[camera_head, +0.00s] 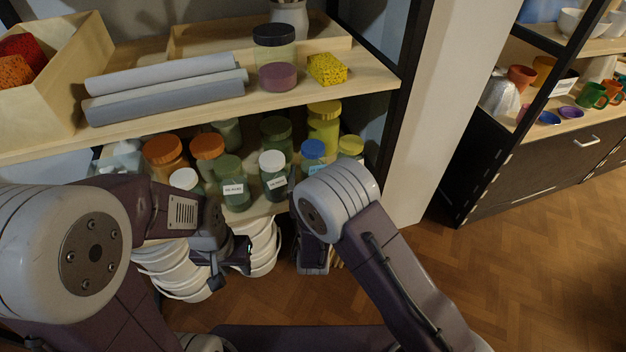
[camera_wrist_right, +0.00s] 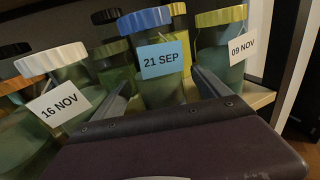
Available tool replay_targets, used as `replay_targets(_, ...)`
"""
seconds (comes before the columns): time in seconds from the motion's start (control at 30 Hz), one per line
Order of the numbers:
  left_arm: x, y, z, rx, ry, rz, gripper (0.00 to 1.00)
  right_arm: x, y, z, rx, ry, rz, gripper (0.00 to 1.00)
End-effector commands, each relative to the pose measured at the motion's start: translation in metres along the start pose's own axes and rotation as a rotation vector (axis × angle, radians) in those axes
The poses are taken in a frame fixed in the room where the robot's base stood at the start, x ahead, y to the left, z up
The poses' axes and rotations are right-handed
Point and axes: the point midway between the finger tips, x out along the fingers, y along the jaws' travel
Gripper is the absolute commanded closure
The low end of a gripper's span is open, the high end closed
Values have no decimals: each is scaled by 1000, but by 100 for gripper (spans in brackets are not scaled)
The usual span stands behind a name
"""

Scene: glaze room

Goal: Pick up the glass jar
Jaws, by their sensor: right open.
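A glass jar with a blue lid (camera_wrist_right: 145,18) and a label reading 21 SEP stands on the lower shelf; it also shows in the head view (camera_head: 313,150). My right gripper (camera_wrist_right: 160,80) is open, with a finger low on either side of this jar in the wrist view and nothing held. In the head view my right arm hides most of that gripper. Another clear jar (camera_head: 275,55) with a dark lid and purple contents stands on the upper shelf. My left gripper (camera_head: 232,265) is open and empty, low in front of the white buckets.
A white-lidded jar (camera_wrist_right: 52,60) labelled 16 NOV and a yellow-lidded jar (camera_wrist_right: 222,17) labelled 09 NOV flank the blue-lidded one closely. Several more jars crowd behind. Grey rolls (camera_head: 165,88) and a yellow sponge (camera_head: 327,69) lie on the upper shelf. White buckets (camera_head: 172,262) stand below.

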Motion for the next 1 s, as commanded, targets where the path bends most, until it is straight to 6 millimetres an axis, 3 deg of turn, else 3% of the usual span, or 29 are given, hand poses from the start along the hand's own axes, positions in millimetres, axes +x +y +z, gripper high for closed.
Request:
replay_targets(0.1,5,0,0,0,0,0,64,13,0,0,0,-1,-1,14)
replay_targets(0.33,4,0,0,0,0,0,64,14,0,1,-2,0,1,14)
replay_targets(0.63,4,0,0,0,0,0,64,14,0,1,-1,0,1,98)
replay_targets(0.9,2,0,0,0,0,0,64,14,0,4,0,-4,1,100)
replay_targets(1.0,-6,0,-1,0,0,0,64,15,0,19,2,-6,1,100)
